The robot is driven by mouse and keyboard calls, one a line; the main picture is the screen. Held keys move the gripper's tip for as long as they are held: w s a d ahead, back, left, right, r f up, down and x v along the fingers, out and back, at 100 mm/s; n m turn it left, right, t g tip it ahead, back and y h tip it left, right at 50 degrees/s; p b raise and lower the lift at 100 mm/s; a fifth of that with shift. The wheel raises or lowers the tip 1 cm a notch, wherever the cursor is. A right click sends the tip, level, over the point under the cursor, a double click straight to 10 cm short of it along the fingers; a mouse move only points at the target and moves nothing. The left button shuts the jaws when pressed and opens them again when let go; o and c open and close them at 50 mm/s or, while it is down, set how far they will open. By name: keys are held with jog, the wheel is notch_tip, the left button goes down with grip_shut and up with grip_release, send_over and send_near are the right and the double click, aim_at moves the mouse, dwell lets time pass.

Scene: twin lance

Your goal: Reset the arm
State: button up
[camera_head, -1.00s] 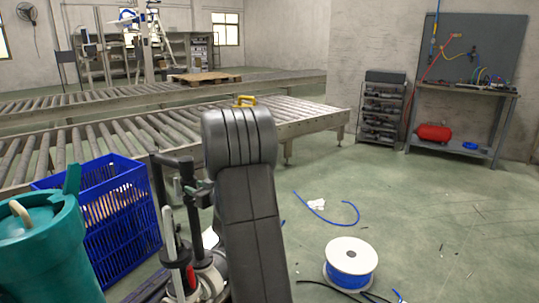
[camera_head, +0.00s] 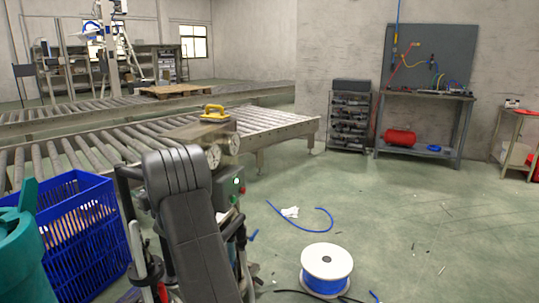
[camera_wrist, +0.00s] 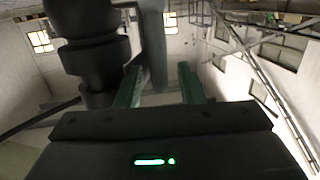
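My arm (camera_head: 190,210) stands in the lower middle of the head view, its dark grey links rising in front of a machine. My gripper (camera_wrist: 161,74) shows in the wrist view as two green fingers set well apart. It is open, and I see nothing held between them. A dark ribbed column and a grey upright show beyond the fingers. I cannot make out the gripper in the head view.
A gauge box (camera_head: 222,145) with a yellow handle (camera_head: 214,112) stands just behind my arm. A blue crate (camera_head: 85,235) and a teal container (camera_head: 22,250) are at left. A blue hose spool (camera_head: 326,268) lies on the floor. The floor at right is mostly clear.

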jog(key=shift+r+p, duration=0.1)
jog(key=shift+p, duration=0.25)
jog(key=shift+s+d, duration=0.15)
jog(key=shift+d, duration=0.1)
jog(key=p+v, duration=0.1)
jog(key=v, duration=1.2)
jog(key=x, duration=0.4)
jog(key=b+x, duration=0.1)
jog(key=x, duration=0.9)
jog(key=shift+s+f+b, duration=0.1)
jog(key=shift+f+b, duration=0.2)
jog(key=shift+b, duration=0.1)
jog(key=b, duration=0.1)
jog(key=d+b, duration=0.1)
jog(key=b, duration=0.1)
jog(key=shift+s+f+t+y+b, duration=0.1)
jog(key=shift+s+t+y+b, duration=0.1)
jog(key=shift+t+y+b, duration=0.15)
